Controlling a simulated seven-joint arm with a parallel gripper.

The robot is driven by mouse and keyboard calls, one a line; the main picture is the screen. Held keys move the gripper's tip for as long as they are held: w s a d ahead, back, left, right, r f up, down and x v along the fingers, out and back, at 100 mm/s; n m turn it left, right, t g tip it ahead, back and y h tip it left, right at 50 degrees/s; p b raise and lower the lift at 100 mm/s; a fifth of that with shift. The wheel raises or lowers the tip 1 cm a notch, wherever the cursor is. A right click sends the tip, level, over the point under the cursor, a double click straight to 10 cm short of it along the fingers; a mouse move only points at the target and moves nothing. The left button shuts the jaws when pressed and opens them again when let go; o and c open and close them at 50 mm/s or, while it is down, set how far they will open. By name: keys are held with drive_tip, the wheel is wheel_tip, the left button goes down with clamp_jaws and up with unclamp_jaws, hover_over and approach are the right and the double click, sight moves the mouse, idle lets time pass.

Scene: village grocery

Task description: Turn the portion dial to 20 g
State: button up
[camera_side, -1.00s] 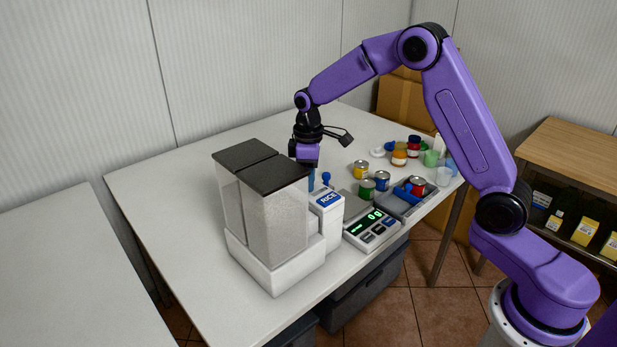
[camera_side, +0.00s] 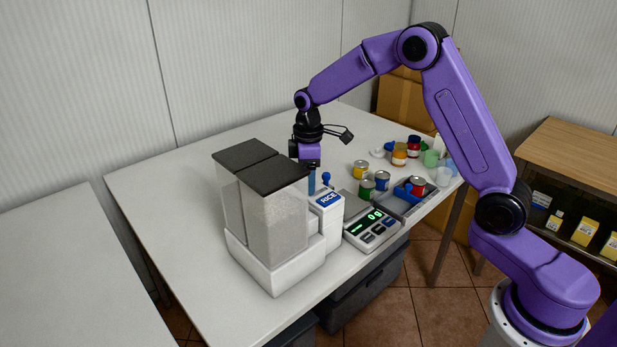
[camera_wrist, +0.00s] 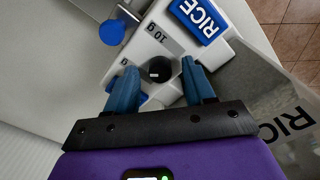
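The portion dial (camera_wrist: 159,69) is a small round black knob with a pale mark on its face, on the white rice dispenser (camera_side: 327,225). A "10 g" label (camera_wrist: 163,38) is printed beside it; another label is partly hidden by a finger. My gripper (camera_wrist: 159,66) points down over the dial. Its two blue fingers stand on either side of the knob, with a gap on each side, so it is open. In the side view my gripper (camera_side: 311,190) is behind the dispenser's front block, and the dial is hidden there.
A blue-knobbed lever (camera_wrist: 112,33) stands close to the dial. Tall hoppers with a dark lid (camera_side: 277,172) rise left of my gripper. A scale (camera_side: 371,229) showing green digits, a grey-blue tray (camera_side: 408,208) and several cans stand to the right. The table's left part is clear.

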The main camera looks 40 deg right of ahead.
wheel_tip(320, 180, up, 17)
drive_tip(key=shift+r, duration=0.2)
idle(0.7)
drive_tip(key=shift+s, duration=0.1)
drive_tip(key=s+a+f+n, duration=0.15)
drive_tip(key=s+a, duration=0.25)
drive_tip(key=s, duration=0.5)
drive_tip(key=s+a+f, duration=0.2)
drive_tip(key=s+a, duration=0.2)
drive_tip(key=s, duration=0.5)
drive_tip(key=s+d+f, duration=0.3)
drive_tip(key=s, duration=0.6)
drive_tip(key=s+d+f, duration=0.3)
drive_tip(key=s+f, duration=0.1)
drive_tip(key=s, duration=0.6)
drive_tip(key=shift+s+n, duration=0.3)
drive_tip(key=shift+n, duration=0.15)
